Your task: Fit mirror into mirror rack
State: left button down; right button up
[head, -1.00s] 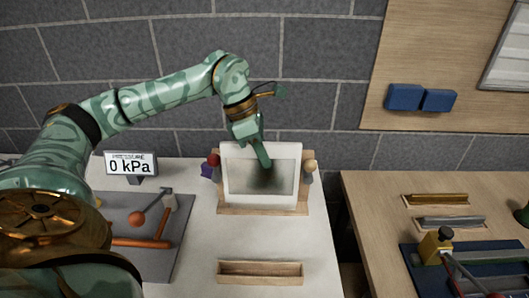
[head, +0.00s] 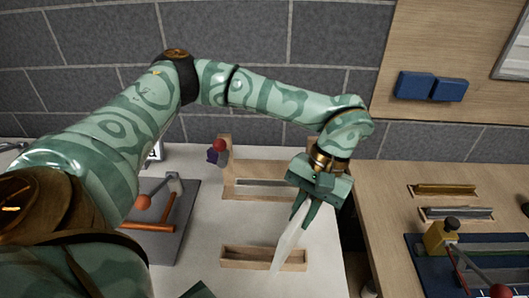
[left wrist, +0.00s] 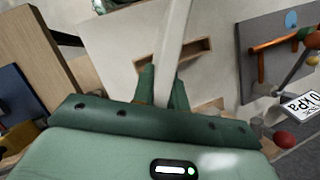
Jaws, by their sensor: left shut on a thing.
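My left gripper (head: 300,213) is shut on the white-framed mirror (head: 287,246), which shows nearly edge-on as a pale, tilted strip. The mirror's lower end overlaps the right part of a slotted wooden rack (head: 232,262) at the table's front; I cannot tell whether they touch. In the left wrist view the mirror (left wrist: 174,40) stands out between the fingers (left wrist: 162,88), crossing in front of the slotted rack (left wrist: 194,50). The wooden stand (head: 236,190) at the back is empty, its right side partly hidden by my left gripper and arm. My right gripper is not identifiable.
A red ball (head: 219,145) and purple piece sit at the back stand's left. White surface between stand and rack is clear.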

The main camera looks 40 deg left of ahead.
aim_at(264, 258)
jog(key=l+u, duration=0.1)
jog(key=u, duration=0.35)
jog(key=k+u, duration=0.15)
jog(key=u, duration=0.7)
jog(key=i, duration=0.15)
